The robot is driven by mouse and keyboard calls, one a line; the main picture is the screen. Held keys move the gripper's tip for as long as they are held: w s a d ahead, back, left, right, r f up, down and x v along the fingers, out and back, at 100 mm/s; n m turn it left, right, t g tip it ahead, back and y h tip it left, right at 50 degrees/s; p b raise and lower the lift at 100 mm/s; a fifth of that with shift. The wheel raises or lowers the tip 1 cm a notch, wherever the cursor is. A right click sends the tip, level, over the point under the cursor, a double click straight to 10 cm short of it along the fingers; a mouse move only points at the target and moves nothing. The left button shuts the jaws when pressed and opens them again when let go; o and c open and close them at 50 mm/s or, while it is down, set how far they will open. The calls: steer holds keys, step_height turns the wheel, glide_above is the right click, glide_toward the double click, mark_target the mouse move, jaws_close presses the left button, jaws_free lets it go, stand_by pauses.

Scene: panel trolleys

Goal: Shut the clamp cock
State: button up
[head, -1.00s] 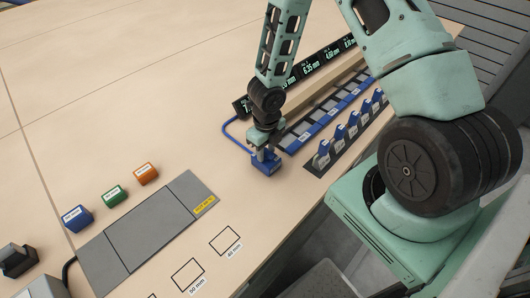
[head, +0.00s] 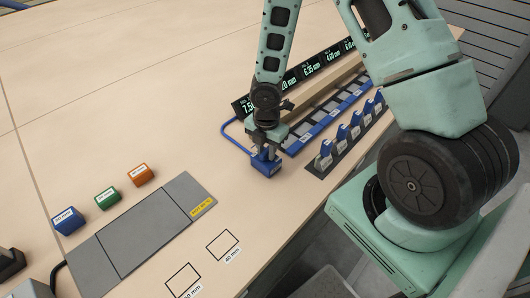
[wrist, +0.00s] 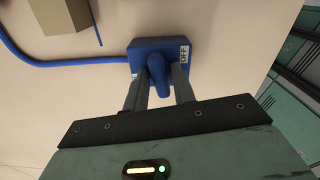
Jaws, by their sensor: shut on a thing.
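The clamp cock is a small blue block (head: 265,165) on the table at the end of a blue hose. In the wrist view its body (wrist: 136,47) shows with a white OFF label (wrist: 184,53) on its right side. Its blue lever (wrist: 158,76) stands out between my fingers and points towards the bottom of that picture, not at the label. My gripper (wrist: 160,90) has one finger on each side of the lever and is shut on it. In the head view my gripper (head: 266,142) is directly over the clamp cock and hides its top.
The blue hose (head: 231,139) loops behind the clamp cock. A rack with several blue-topped pieces (head: 341,137) and a row of displays (head: 290,80) stand to the right. Blue (head: 68,221), green (head: 107,198) and orange (head: 140,175) blocks sit left, beside a grey panel (head: 140,237).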

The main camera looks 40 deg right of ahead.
mark_target(266, 150)
steer(key=o, duration=0.7)
steer(key=shift+m, duration=0.8)
step_height(266, 150, up, 7)
steer(key=p, duration=0.7)
steer(key=shift+r, duration=0.15)
